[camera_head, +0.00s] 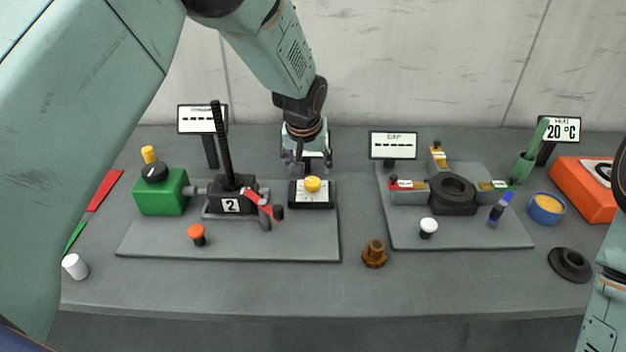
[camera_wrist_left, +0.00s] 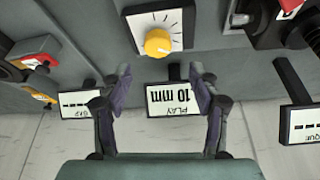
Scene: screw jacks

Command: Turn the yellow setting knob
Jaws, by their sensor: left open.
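The yellow setting knob (camera_head: 313,184) sits on a white dial plate with black marks (camera_head: 298,199), on the right part of the left grey board. In the left wrist view the knob (camera_wrist_left: 158,42) is at the top middle, beyond the fingertips, with the dial plate (camera_wrist_left: 179,22) around it. My left gripper (camera_head: 307,165) is open and just behind the knob, apart from it. Its two fingers (camera_wrist_left: 160,75) frame a sign reading "PLAY 10 mm" (camera_wrist_left: 170,99), seen upside down. This sign is hidden behind the gripper in the head view. My right gripper is out of view.
Left of the knob stand a black screw jack marked 2 (camera_head: 231,206) with a red-handled lever (camera_head: 262,207) and a green box (camera_head: 162,193). A "GAP" sign (camera_head: 393,146) and a second board (camera_head: 460,238) are to the right. A brown part (camera_head: 374,255) lies between the boards.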

